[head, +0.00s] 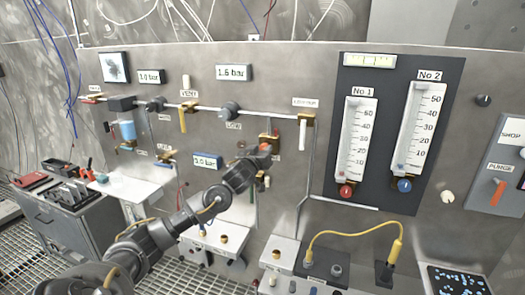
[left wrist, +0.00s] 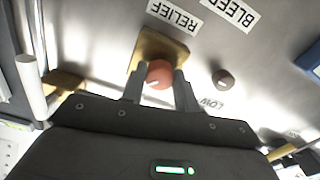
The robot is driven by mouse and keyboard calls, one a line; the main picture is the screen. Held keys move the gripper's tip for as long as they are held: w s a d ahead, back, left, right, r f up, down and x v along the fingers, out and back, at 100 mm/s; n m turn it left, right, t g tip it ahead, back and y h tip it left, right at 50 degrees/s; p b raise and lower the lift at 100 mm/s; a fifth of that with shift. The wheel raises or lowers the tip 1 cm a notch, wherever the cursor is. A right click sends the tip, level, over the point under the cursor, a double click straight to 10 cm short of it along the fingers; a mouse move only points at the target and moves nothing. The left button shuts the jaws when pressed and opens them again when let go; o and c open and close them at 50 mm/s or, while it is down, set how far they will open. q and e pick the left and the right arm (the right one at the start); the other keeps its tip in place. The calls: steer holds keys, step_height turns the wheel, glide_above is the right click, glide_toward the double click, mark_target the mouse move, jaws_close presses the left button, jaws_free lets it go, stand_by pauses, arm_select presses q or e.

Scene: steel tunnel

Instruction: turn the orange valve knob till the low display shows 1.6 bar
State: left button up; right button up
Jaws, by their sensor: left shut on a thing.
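The orange-red valve knob (left wrist: 160,74) sits on a brass plate below the RELIEF label in the left wrist view. My left gripper (left wrist: 160,88) is shut on it, one finger on each side. In the head view the left gripper (head: 256,164) reaches up to the knob and its brass fitting (head: 270,141), hiding much of them. A display (head: 234,72) above the dark round part with the LOW label (head: 233,126) reads 1.6 bar. My right gripper is not in view.
Other displays read 1.0 bar (head: 150,76) and apparently 3.0 bar (head: 206,161). A pipe with a yellow-handled VENT valve (head: 183,122) runs along the panel. Two flow tubes (head: 356,140) stand to the right. A white shelf (head: 222,240) and yellow cable (head: 350,228) lie below.

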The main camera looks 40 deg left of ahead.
arm_select(q)
steer(key=o, duration=1)
steer(key=shift+c, duration=0.2)
steer(key=shift+s, duration=0.1)
steer(key=b+v, duration=0.3)
steer(key=v, duration=0.7)
steer(key=shift+s+b, duration=0.3)
steer(key=shift+b, duration=0.05)
steer(key=shift+d, duration=0.15)
